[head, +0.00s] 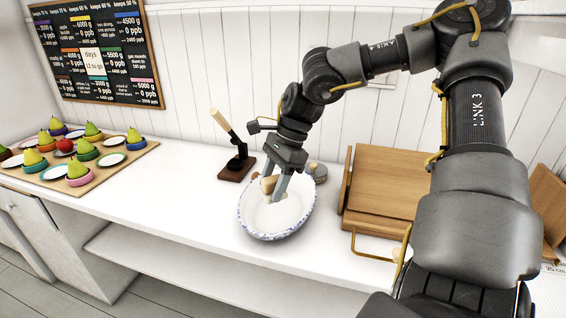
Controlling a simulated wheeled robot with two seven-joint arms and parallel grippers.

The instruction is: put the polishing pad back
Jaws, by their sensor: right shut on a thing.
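My right gripper (274,192) points down over a white bowl with a blue-speckled rim (247,227) on the white counter. It is shut on a small tan piece (268,184), which looks like the polishing pad. The fingers partly hide it. The pad is over or inside the far left part of the bowl; I cannot tell whether it touches the bowl. My left gripper is not in view.
A dark stand with a pale handle (222,121) is left of the bowl. A small round grey item (319,175) sits behind it. A wooden box (385,185) is to the right. A board of fruit bowls (105,171) lies far left. Counter between is clear.

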